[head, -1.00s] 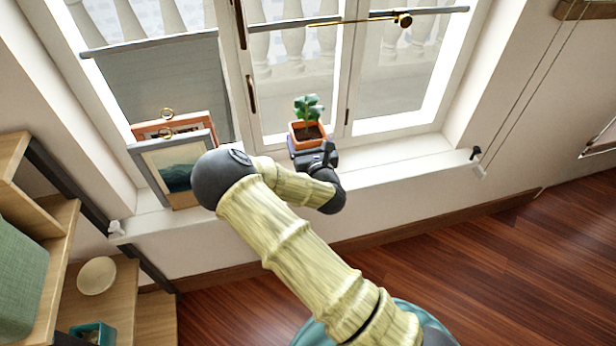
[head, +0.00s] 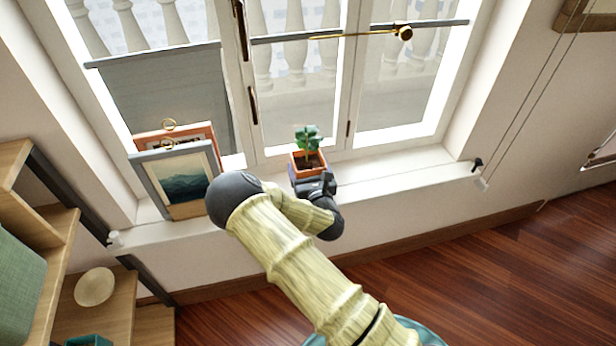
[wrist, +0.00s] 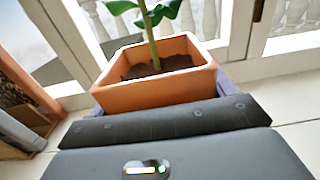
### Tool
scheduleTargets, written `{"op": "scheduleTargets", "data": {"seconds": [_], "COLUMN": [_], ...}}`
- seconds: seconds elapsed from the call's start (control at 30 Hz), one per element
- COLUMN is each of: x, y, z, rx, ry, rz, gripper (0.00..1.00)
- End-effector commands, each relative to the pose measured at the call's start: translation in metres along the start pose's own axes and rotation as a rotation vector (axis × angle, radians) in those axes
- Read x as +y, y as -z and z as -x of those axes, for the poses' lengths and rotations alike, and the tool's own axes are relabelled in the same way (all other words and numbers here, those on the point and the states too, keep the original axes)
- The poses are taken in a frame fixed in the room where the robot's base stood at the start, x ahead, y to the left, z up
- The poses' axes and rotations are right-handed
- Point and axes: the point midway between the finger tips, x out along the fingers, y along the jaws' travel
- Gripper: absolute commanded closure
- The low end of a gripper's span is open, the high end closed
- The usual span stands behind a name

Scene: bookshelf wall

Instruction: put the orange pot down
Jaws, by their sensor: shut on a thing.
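The orange pot (head: 309,168) is square, holds dark soil and a green plant, and is upright at the window sill (head: 400,166). My gripper (head: 312,178) is shut on the pot from the room side. In the wrist view the pot (wrist: 158,92) fills the middle, just beyond the dark gripper body, with a purple finger edge (wrist: 228,88) beside it. The pot's underside is hidden, so I cannot tell whether it touches the sill.
Framed pictures (head: 180,180) lean on the sill to the left. The window (head: 300,80) stands close behind the pot. The sill to the right is clear up to a small black knob (head: 477,164). Wooden shelves (head: 60,250) are at the lower left.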

Motion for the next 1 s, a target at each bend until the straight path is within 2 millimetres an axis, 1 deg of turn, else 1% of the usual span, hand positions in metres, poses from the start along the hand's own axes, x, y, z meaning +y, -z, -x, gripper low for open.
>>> {"op": "scheduleTargets", "data": {"seconds": [0.07,0.13,0.3,0.4,0.67,0.77,0.8,0.87,0.9,1.0], "x": [0.000,0.000,-0.001,0.000,0.000,0.000,0.000,0.000,0.000,0.000], "y": [0.000,0.005,0.029,0.036,0.036,0.040,0.040,0.040,0.040,0.040], "z": [0.000,0.000,0.000,0.000,0.000,0.000,0.000,0.000,0.000,0.000], "rx": [-0.003,-0.002,-0.001,-0.002,-0.003,-0.002,0.001,0.001,0.001,0.001], "ry": [0.000,0.000,0.002,0.001,0.001,0.000,0.000,0.001,0.001,0.001], "rz": [0.000,0.000,-0.001,-0.001,0.000,0.000,0.000,-0.001,-0.001,-0.001], "gripper": [0.57,0.57,0.57,0.57,0.57,0.57,0.14,0.03,0.00,0.00]}}
